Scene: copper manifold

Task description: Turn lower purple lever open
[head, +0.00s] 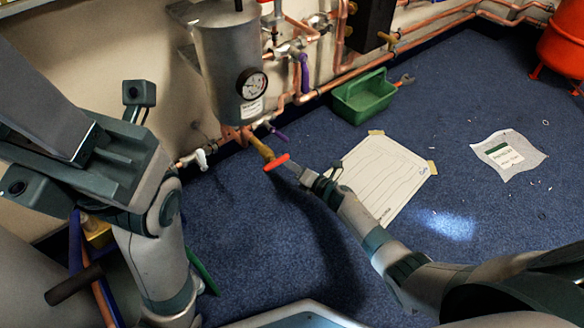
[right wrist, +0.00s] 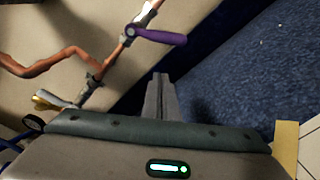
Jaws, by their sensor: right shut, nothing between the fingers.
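The lower purple lever (head: 279,134) shows in the head view at the foot of the pipework below the grey tank. A purple lever (right wrist: 157,36) on a copper pipe fills the upper middle of the right wrist view, pointing right; it appears to be the same one. My right gripper (head: 292,167) is shut and empty. Its closed fingers (right wrist: 161,95) point toward the purple lever with a visible gap. In the head view a red handle (head: 277,162) overlaps the fingertips; I cannot tell whether they touch. My left arm is at left, its fingers not visible.
A second purple lever (head: 304,73) sits higher on the pipes. A white lever (head: 202,160) is at left on the low pipe. The grey tank (head: 226,60) has a gauge. A green tray (head: 364,97), a paper sheet (head: 385,178) and a red tank (head: 566,45) stand or lie to the right.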

